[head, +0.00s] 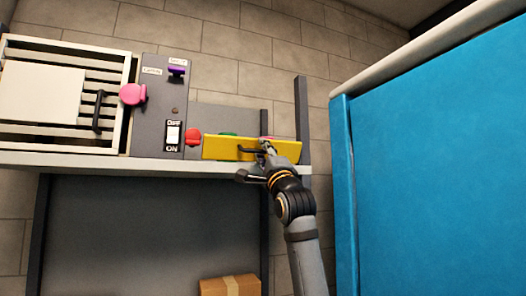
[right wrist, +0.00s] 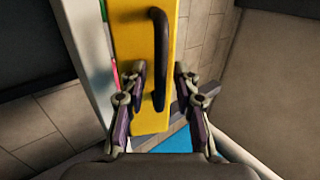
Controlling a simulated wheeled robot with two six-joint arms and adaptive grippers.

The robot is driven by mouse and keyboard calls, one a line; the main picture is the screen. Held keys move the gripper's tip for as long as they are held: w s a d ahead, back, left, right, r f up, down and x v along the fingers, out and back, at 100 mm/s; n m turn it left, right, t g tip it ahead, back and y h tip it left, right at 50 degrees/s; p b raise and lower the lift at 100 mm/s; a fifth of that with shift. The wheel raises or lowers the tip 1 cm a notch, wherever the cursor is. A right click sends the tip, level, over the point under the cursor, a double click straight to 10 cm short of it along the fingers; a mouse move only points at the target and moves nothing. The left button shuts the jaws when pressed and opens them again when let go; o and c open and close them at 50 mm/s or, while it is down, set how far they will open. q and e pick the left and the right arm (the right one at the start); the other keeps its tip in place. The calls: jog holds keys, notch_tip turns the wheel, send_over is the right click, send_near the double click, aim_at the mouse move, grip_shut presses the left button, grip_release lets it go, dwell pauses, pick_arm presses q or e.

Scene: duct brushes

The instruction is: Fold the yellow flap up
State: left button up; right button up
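The yellow flap (head: 226,148) is a long panel along the front edge of the shelf, with a black handle (head: 250,150) on its face. In the right wrist view the yellow flap (right wrist: 132,30) runs up the picture, and its black handle (right wrist: 161,60) shows clearly. My right gripper (head: 262,160) is at the right part of the flap. In the right wrist view the right gripper (right wrist: 160,80) is open, with its fingers apart on either side of the handle's lower end; I cannot tell whether they touch it. My left gripper is not in view.
The shelf (head: 80,160) carries a grey control box (head: 150,120) with a pink knob (head: 132,94), a red knob (head: 193,136) and a slatted unit (head: 105,60). A blue panel (head: 440,150) stands at right. A cardboard box (head: 230,287) sits below.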

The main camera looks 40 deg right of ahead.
grip_shut()
jog(key=shift+r, duration=0.2)
jog(key=g+p, duration=0.2)
jog(key=w+r+g+y+p, duration=0.1)
jog(key=r+g+p, duration=0.1)
jog(key=g+p, duration=0.1)
jog(key=shift+w+d+g+p, duration=0.2)
jog(key=shift+w+g+p, duration=0.1)
jog(key=shift+w, duration=0.1)
jog(key=shift+o, duration=1.1)
grip_release()
jog(key=shift+s, duration=0.1)
